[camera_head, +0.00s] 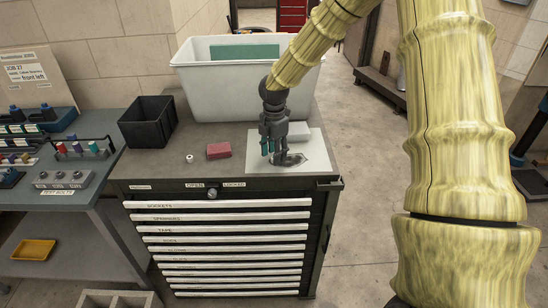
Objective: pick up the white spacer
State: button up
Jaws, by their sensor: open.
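A small white ring-like piece, which looks like the white spacer (189,158), stands on the dark top of the tool cabinet, left of the red block. My gripper (273,152) is open and points down over the pale square mat (315,145) on the right of the cabinet top. It is well to the right of the spacer, with the red block between them. A dark grey flat piece (291,160) lies on the mat close by the fingertips; I cannot tell whether they touch it.
A red block (219,151) and a black open bin (147,121) are on the cabinet top (160,172). A large white tub (220,85) stands behind. A workbench with racks of coloured parts (85,148) is at left.

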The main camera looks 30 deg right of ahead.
jog(key=shift+f, duration=0.55)
jog(key=c, duration=0.8)
jog(key=shift+r, duration=0.15)
